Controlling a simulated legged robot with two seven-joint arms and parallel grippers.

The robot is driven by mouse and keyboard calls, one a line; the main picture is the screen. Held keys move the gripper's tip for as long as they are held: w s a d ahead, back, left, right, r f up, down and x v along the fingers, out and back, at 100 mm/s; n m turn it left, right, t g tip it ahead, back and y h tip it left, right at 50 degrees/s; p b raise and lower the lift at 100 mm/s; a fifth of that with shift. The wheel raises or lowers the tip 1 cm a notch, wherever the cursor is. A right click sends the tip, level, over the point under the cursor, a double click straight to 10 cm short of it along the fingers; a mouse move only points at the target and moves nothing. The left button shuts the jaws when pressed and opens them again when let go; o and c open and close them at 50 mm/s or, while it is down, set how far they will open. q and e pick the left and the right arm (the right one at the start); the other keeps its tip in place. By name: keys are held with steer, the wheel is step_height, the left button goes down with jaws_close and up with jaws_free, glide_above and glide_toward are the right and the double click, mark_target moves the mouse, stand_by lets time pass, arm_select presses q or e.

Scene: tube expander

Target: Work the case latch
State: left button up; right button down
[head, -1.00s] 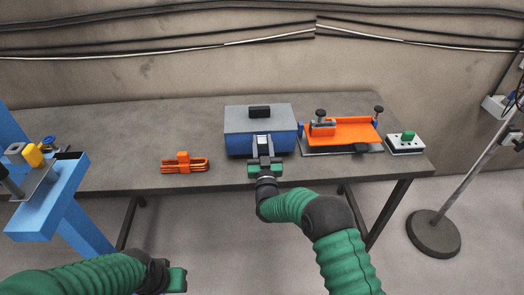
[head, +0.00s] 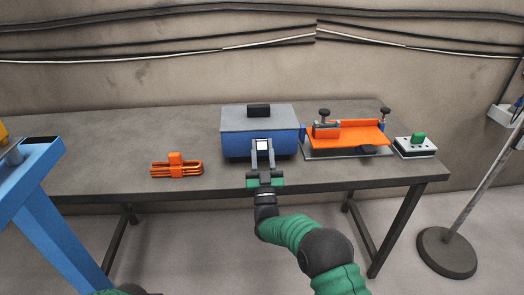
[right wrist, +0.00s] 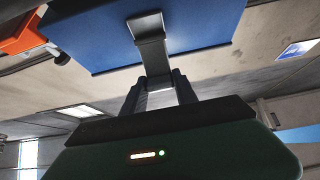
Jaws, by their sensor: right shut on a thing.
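The case (head: 236,146) is a blue box with a grey lid and a black handle on top. It stands near the front edge of the table, with its lid down. The latch (head: 262,145) is a pale piece on the middle of its front. My right gripper (head: 263,155) reaches it from the front and is shut on it. In the right wrist view, the grey latch (right wrist: 151,48) runs from the blue case wall (right wrist: 100,40) down between the dark fingers (right wrist: 157,92). My left gripper is out of view.
An orange clip-like bundle (head: 177,168) lies left of the case on the table (head: 120,160). An orange plate fixture (head: 350,135) and a small box with a green knob (head: 417,145) stand to the right. A blue stand (head: 30,175) is at far left.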

steer(key=shift+a+f, duration=0.1)
steer(key=shift+f, duration=0.2)
steer(key=c, duration=1.4)
jaws_free()
steer(key=o, duration=0.4)
steer(key=shift+r, duration=0.2)
steer(key=shift+o, duration=0.2)
steer(key=b+v, duration=0.1)
steer(key=v, duration=1.6)
